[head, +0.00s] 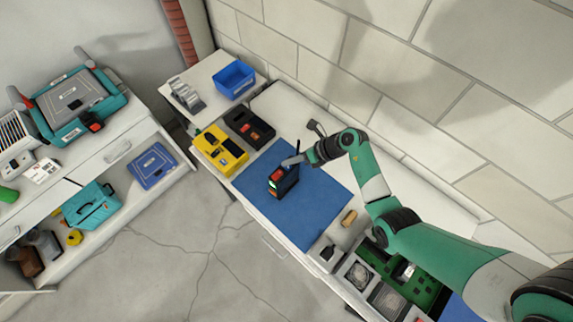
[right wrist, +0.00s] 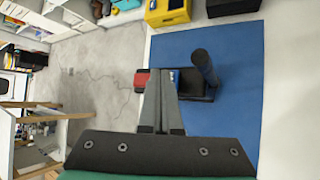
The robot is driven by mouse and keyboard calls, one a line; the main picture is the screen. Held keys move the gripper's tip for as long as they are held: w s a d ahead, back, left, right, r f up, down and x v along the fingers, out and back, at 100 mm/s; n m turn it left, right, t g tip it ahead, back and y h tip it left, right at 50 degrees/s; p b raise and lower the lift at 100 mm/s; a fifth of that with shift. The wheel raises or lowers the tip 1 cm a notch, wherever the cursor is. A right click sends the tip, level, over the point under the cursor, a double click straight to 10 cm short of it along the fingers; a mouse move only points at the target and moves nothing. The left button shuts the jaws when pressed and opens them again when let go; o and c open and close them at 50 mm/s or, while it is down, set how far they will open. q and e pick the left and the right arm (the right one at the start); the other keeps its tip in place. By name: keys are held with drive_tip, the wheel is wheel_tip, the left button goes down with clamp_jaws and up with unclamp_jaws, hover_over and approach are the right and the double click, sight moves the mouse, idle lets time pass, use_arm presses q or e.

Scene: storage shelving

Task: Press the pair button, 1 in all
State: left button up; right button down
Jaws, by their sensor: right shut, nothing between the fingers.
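A small dark device with a red part (head: 284,184) stands on the blue mat (head: 310,205). In the right wrist view its red part (right wrist: 142,79) shows left of my fingers and a dark antenna-like post (right wrist: 205,70) rises to the right. My right gripper (head: 291,161) is shut and empty, its fingertips at the device's top edge. I cannot tell whether they touch it. In the right wrist view the shut fingers (right wrist: 161,74) cover part of the device. I cannot make out the pair button. My left gripper is not in view.
A yellow case (head: 220,153) and a black case (head: 250,127) lie beyond the mat, with a blue bin (head: 233,79) behind. A tan block (head: 349,218) lies right of the mat. A wall runs along the back. The mat around the device is clear.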

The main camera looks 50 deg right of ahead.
sight(290, 167)
drive_tip(key=shift+f, duration=0.3)
drive_tip(key=shift+f, duration=0.4)
idle(0.5)
drive_tip(key=shift+r+p, duration=0.75)
drive_tip(key=shift+r, duration=0.1)
wheel_tip(290, 167, up, 5)
drive_tip(key=p, duration=0.5)
drive_tip(key=shift+p, duration=0.3)
idle(0.6)
